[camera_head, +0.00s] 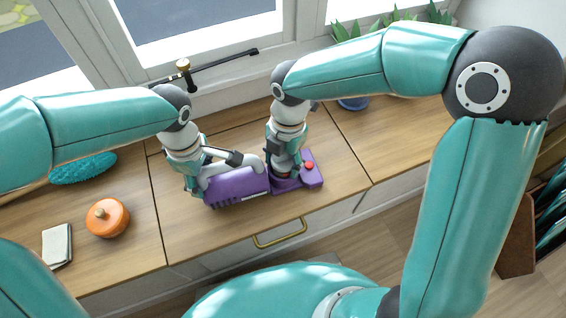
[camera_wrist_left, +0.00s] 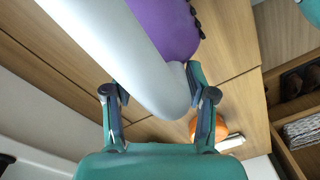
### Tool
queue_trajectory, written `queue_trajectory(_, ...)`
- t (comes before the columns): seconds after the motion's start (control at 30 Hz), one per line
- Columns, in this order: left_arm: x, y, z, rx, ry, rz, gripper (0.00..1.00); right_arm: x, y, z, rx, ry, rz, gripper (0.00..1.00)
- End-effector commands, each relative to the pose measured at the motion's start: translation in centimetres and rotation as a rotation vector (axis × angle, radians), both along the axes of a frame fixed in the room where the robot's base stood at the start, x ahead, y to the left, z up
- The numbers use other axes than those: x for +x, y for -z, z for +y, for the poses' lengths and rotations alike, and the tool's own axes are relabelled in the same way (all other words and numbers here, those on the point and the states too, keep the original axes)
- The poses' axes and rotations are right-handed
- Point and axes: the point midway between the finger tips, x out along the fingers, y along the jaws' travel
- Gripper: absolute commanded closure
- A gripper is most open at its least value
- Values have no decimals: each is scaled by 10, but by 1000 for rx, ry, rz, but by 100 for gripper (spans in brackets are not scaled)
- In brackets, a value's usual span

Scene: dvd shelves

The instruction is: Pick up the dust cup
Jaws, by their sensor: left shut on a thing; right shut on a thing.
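A purple hand-vacuum-like appliance lies on the wooden counter. Its left part is a purple body (camera_head: 238,187) with a pale grey handle (camera_head: 249,165). Its right part is a purple section (camera_head: 312,178) with a red button. I cannot tell which purple part is the dust cup. My left gripper (camera_head: 208,173) is shut on the grey handle; the left wrist view shows the handle (camera_wrist_left: 125,50) between the fingers (camera_wrist_left: 160,108), beside the purple body (camera_wrist_left: 165,25). My right gripper (camera_head: 284,170) is shut on the right purple section; its fingertips are partly hidden.
An orange lidded pot (camera_head: 108,218), a pale flat block (camera_head: 57,245) and a teal textured oval (camera_head: 83,168) are on the left of the counter. A blue pot (camera_head: 353,103) and plants stand by the window. The drawer front has a brass handle (camera_head: 279,235). The counter's front centre is clear.

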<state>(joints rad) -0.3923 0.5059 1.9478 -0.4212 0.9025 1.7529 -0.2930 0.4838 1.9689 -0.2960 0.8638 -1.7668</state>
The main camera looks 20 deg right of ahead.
Motion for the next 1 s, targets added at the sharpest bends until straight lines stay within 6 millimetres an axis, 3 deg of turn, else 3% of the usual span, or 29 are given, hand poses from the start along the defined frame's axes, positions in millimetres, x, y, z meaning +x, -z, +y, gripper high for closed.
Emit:
queue_trajectory(0.03,-5,11,0,5,4,19,100,0,2,0,-1,0,1,80)
queue_trajectory(0.27,-5,11,0,5,4,19,100,1,-15,0,0,0,-4,80)
queue_trajectory(0.8,-5,11,0,5,5,19,100,0,-140,1,3,1,-4,80)
queue_trajectory(1.0,-5,11,0,5,4,19,100,0,-169,1,2,0,-1,80)
